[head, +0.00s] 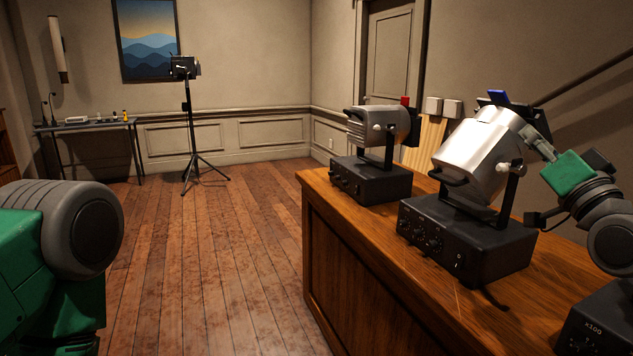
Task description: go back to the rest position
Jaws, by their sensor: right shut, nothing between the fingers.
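My right gripper (538,143) reaches in from the right edge. Its fingers are shut and empty, close to the upper right side of a silver drum mixer (479,157). I cannot tell whether they touch it.
A tripod lamp (187,120) and a side table (90,125) stand farther back. The wooden floor between is clear.

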